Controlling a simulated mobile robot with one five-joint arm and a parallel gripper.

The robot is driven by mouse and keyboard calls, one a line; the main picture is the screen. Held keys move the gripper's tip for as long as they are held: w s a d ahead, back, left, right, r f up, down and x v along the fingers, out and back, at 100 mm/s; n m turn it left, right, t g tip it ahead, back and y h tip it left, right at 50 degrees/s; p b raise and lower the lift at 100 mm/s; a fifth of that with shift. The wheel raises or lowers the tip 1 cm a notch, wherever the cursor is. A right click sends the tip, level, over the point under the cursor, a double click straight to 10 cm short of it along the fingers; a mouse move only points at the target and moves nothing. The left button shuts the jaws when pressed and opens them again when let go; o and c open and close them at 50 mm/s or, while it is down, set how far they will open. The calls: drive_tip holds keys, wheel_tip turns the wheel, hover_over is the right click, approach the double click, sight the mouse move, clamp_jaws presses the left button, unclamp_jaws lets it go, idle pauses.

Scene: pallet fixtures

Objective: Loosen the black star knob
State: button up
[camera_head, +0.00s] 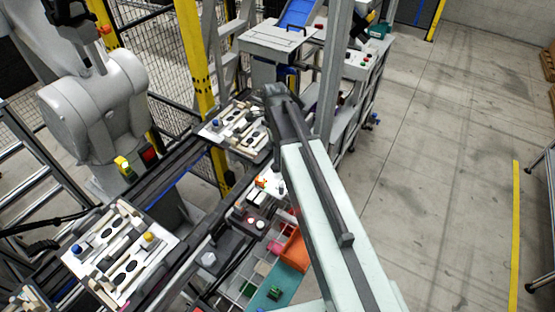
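My arm reaches up from the bottom right to a dark joint near the middle top; the fingers of my gripper do not show. A pale pallet fixture (207,134) with black oval spots, light blocks and a blue knob (215,122) lies left of that joint. A second, similar fixture (92,272) lies at the lower left, with a blue knob (77,250) and a yellow knob (148,237). I cannot make out a black star knob on either one; it is too small to tell or hidden behind my arm.
A dark conveyor rail (180,165) runs between the fixtures. A grey robot arm (95,115) stands at the left by a yellow post (197,75). An orange bin (293,250) and a teal tray (262,300) lie below. The floor (440,170) at right is clear.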

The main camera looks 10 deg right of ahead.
sight(277, 166)
drive_tip(key=f+b, duration=0.7)
drive_tip(key=f, duration=0.1)
drive_tip(key=shift+w+d+b, duration=0.2)
drive_tip(key=shift+d+b, duration=0.05)
drive_tip(key=shift+b, duration=0.05)
drive_tip(key=shift+r, duration=0.15)
drive_tip(key=c, duration=1.2)
drive_tip(key=shift+d, duration=0.1)
clamp_jaws()
